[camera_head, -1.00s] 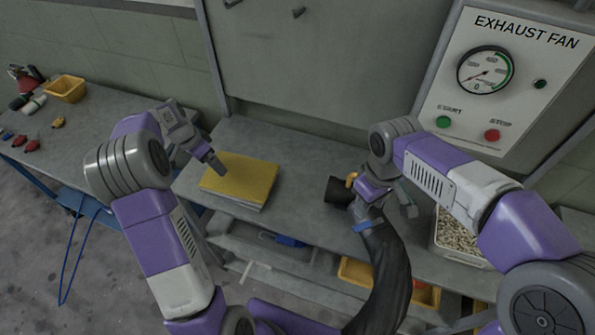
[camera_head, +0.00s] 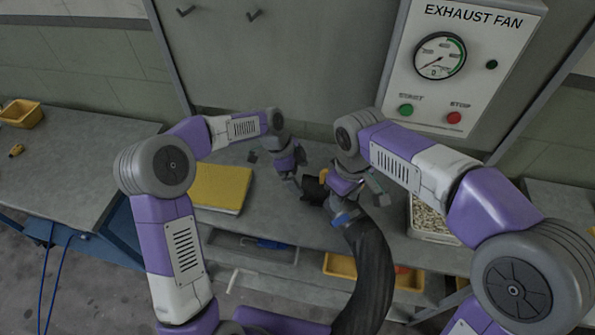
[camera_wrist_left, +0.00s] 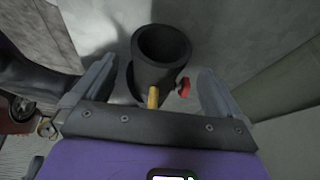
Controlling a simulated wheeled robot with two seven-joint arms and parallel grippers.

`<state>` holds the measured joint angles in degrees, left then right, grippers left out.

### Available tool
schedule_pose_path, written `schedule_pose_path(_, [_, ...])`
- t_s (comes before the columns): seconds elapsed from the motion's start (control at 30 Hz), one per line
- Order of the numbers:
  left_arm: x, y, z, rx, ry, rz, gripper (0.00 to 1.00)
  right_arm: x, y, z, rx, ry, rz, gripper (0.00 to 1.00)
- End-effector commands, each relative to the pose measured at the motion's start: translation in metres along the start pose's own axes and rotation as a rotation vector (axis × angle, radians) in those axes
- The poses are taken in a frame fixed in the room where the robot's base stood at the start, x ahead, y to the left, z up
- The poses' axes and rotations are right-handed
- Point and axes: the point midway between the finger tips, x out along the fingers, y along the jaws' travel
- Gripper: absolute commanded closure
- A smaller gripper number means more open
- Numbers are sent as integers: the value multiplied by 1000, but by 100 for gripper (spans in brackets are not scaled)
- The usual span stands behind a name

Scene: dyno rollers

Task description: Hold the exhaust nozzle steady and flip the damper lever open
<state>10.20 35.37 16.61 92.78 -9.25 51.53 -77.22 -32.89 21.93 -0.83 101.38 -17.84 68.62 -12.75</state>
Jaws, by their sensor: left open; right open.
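The black exhaust nozzle (camera_head: 313,189) sits at the end of a dark flexible hose over the bench. In the left wrist view the nozzle (camera_wrist_left: 162,62) shows its open round mouth. A yellow tab (camera_wrist_left: 153,97) is on its near side and a red handle (camera_wrist_left: 184,87) beside it; I cannot tell which is the damper lever. My left gripper (camera_head: 298,181) is open, close to the nozzle's left side; in its wrist view its fingers stand apart on either side of the nozzle. My right gripper (camera_head: 362,190) is open at the nozzle's hose end, partly hiding it; contact is unclear.
The dark hose (camera_head: 368,275) with a blue band (camera_head: 345,217) curves down in front of the bench. A yellow book (camera_head: 221,187) lies on the left, a tray of pale pellets (camera_head: 430,224) on the right. The exhaust fan panel (camera_head: 450,75) is behind.

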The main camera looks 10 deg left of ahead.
Motion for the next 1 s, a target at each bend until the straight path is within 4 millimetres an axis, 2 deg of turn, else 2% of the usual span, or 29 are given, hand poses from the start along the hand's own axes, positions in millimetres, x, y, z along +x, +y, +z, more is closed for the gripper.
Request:
schedule_pose_path(0.4, [59,1,0,-1,0,4,0,0,0,0,0,0,0,57])
schedule_pose_path(0.6, [70,0,1,-2,-1,1,0,0,0,0,0,0,0,57])
schedule_pose_path(0.83, [70,0,1,-3,0,1,0,0,0,0,0,0,0,57])
schedule_pose_path(1.0, [70,0,1,-3,0,1,24,0,0,0,0,0,0,57])
